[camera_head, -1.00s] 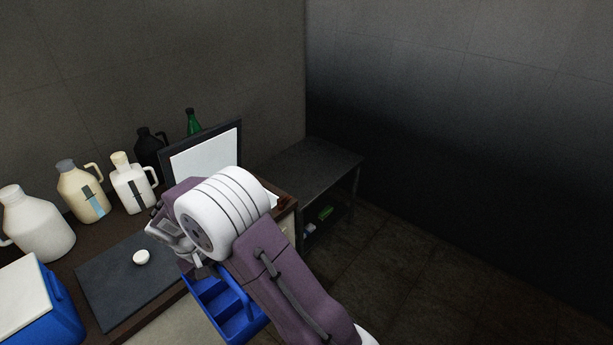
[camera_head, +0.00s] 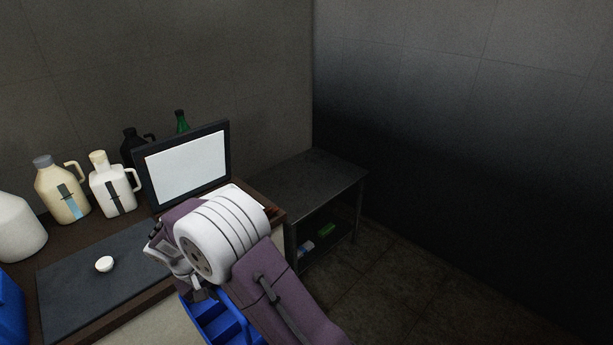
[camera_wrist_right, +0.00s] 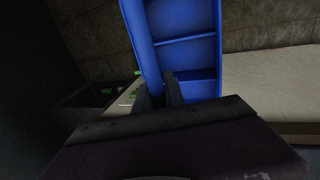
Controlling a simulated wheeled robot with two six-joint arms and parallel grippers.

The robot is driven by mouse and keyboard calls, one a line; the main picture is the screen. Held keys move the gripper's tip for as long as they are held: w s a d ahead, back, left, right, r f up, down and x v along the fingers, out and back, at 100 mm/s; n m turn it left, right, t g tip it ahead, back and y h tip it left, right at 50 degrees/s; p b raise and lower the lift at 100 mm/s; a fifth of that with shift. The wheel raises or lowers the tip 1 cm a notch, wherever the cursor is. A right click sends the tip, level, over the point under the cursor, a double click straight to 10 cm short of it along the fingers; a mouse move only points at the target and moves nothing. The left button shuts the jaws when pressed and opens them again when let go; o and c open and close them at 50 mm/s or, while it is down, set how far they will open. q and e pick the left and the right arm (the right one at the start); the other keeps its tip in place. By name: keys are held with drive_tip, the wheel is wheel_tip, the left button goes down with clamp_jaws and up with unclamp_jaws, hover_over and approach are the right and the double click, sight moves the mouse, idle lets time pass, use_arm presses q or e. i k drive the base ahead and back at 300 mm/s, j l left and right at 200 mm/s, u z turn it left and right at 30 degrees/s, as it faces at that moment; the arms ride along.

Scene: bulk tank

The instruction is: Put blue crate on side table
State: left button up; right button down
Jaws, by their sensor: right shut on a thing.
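The blue crate (camera_head: 219,319) hangs below my right gripper (camera_head: 196,291) in the head view, in front of the counter's front edge. In the right wrist view the crate (camera_wrist_right: 190,55) shows its inner dividers, and my right gripper (camera_wrist_right: 160,92) is shut on its rim or handle bar. My right arm hides part of the crate in the head view. The side table (camera_head: 312,178) is a dark metal table with a lower shelf, standing in the corner to the right of the counter. Its top looks bare. My left gripper is not in view.
The counter holds a dark mat (camera_head: 92,285) with a small white cap (camera_head: 104,264), several jugs, a framed white panel (camera_head: 186,169) and a green bottle (camera_head: 182,121). Small green and blue items lie on the side table's lower shelf. The floor (camera_head: 400,275) to the right is clear.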

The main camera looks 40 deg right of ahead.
sight(299, 193)
drive_tip(key=l+u, duration=0.1)
drive_tip(key=l, duration=0.35)
drive_tip(key=l+u, duration=0.1)
drive_tip(key=l, duration=0.3)
drive_tip(key=k+l+u, duration=0.1)
drive_tip(key=l, duration=0.35)
drive_tip(key=k+l+u, duration=0.1)
drive_tip(key=l, duration=0.35)
drive_tip(key=l+u, duration=0.1)
drive_tip(key=l, duration=0.3)
drive_tip(key=k+l+u, duration=0.1)
drive_tip(key=l, duration=0.3)
drive_tip(key=k+l+u, duration=0.15)
drive_tip(key=l, duration=0.25)
drive_tip(key=l+u, duration=0.1)
drive_tip(key=l, duration=0.35)
drive_tip(key=k+l+u, duration=0.1)
drive_tip(key=l, duration=0.35)
